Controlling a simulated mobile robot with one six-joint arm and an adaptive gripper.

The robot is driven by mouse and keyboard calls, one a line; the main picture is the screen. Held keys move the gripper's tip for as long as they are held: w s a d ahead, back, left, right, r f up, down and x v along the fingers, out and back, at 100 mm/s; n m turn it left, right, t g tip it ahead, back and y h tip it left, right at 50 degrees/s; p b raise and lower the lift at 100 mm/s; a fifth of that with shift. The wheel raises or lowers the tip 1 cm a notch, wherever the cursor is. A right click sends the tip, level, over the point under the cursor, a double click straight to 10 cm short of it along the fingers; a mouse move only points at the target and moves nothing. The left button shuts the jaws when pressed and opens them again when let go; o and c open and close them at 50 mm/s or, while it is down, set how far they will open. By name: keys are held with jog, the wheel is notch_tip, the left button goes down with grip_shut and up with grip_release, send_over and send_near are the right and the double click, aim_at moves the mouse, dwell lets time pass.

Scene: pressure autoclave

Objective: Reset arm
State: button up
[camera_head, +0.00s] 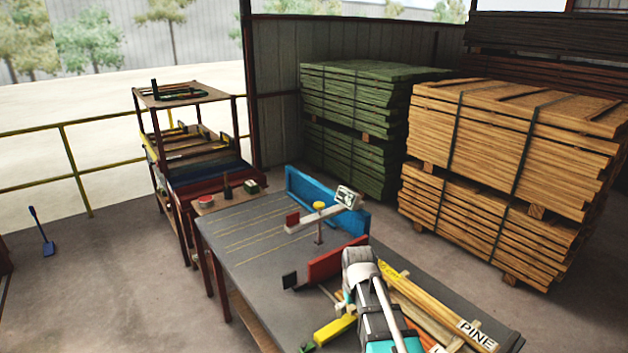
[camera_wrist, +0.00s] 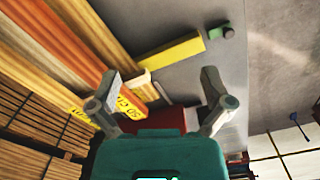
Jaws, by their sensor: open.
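My gripper (camera_wrist: 161,80) is open in the wrist view, its two grey fingers spread wide with nothing between the tips. It is over the grey-topped workbench (camera_head: 235,245). A yellow bar (camera_wrist: 170,60) lies beyond the fingertips in that view, and a red part (camera_wrist: 160,121) shows low between the fingers. Long planks (camera_wrist: 75,35) run to the left of the gripper. In the head view my arm (camera_head: 372,300) reaches over the front of the bench, and my fingertips are hard to make out there.
Planks marked PINE (camera_head: 478,335) lie right of my arm. A red block (camera_head: 338,258), a blue rail (camera_head: 325,200) and a pale bar with a yellow knob (camera_head: 319,206) stand on the bench. Timber stacks (camera_head: 510,140) stand behind. The bench's left top is mostly clear.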

jog(key=s+d+m, duration=0.2)
jog(key=s+d, duration=0.1)
jog(key=s, duration=0.6)
jog(key=shift+d, duration=0.4)
dwell(1.5)
